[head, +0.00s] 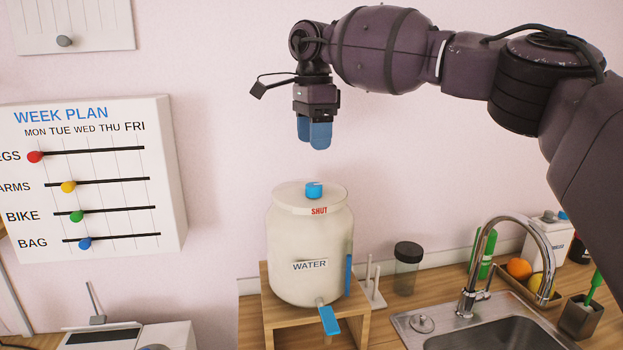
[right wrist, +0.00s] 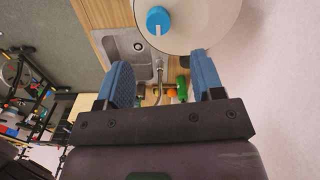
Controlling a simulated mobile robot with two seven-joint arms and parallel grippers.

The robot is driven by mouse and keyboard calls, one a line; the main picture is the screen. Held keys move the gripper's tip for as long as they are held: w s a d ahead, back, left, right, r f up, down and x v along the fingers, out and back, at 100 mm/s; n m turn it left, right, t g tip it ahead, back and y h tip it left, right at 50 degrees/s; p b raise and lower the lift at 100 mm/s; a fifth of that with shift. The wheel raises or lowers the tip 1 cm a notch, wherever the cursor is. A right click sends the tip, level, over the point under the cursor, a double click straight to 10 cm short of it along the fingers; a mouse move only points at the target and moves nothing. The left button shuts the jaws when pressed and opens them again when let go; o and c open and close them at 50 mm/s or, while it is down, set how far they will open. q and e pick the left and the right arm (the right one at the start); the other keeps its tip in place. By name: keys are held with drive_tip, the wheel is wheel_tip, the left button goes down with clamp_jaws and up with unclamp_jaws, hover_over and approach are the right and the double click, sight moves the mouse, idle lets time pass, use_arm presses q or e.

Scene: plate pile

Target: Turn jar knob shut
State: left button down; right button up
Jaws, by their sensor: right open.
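The cream water jar (head: 308,258) stands on a wooden stand on the counter. Its blue knob (head: 314,190) sits in the middle of the lid, above a red "SHUT" label (head: 319,211). The knob shows a white mark in the right wrist view (right wrist: 158,22). My right gripper (head: 315,146) hangs above the jar, pointing down, with clear air between its blue fingertips and the knob. In the right wrist view its fingers (right wrist: 164,78) are spread apart with nothing between them. A blue tap (head: 329,320) is low on the jar's front. My left gripper is not in view.
The wooden stand (head: 267,318) bears the jar. To the right are a dark-lidded glass jar (head: 406,270), a sink (head: 470,337) with a tall curved faucet (head: 478,265), and a green bottle (head: 487,255). A week plan board (head: 100,190) hangs at the left.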

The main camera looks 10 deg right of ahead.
sight(314, 185)
wheel_tip(314, 185, down, 9)
drive_tip(key=shift+s+f+p, duration=0.15)
drive_tip(key=shift+f+p, duration=0.05)
drive_tip(key=shift+p, duration=0.25)
drive_tip(key=c, duration=0.9)
